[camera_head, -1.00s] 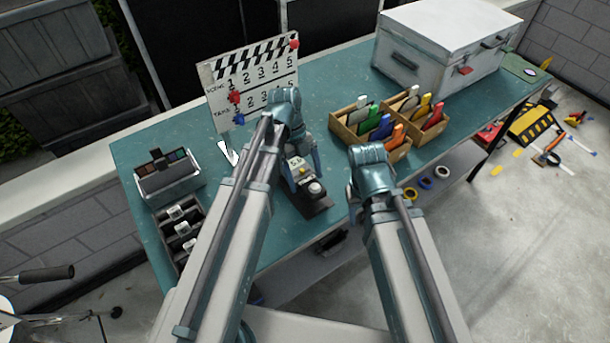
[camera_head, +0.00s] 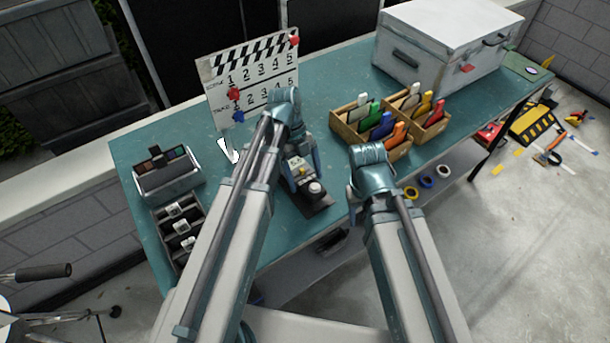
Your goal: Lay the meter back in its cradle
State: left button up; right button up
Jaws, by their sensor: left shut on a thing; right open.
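The meter (camera_head: 304,178), a small grey body with a white dome and a yellowish patch, is at the front middle of the teal table. It is over the dark cradle (camera_head: 319,206), whose front end shows below the dome. I cannot tell whether the meter touches the cradle. My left gripper (camera_head: 302,172) is shut on the meter from above, and its fingers and arm hide part of it. My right gripper (camera_head: 352,204) is open and empty, to the right of the cradle by the table's front edge.
A clapperboard (camera_head: 250,82) stands behind my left arm. A wooden divided box (camera_head: 372,150) with coloured cards is at the right, before a white case (camera_head: 435,60). A grey bin (camera_head: 168,180) and a dark slotted tray (camera_head: 168,238) are at the left.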

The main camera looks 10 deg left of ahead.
aim_at(303, 174)
pick_arm(q)
jog(key=shift+f, duration=0.3)
jog(key=shift+f+b, duration=0.35)
jog(key=shift+b, duration=0.25)
jog(key=shift+f, duration=0.2)
dwell(0.3)
jog(key=shift+f+b, duration=0.75)
jog(key=shift+b, duration=0.2)
jog(key=o, duration=1.6)
jog(key=shift+c, duration=0.2)
jog(key=shift+r, duration=0.15)
jog(key=p+v, duration=1.3)
jog(key=shift+r, duration=0.3)
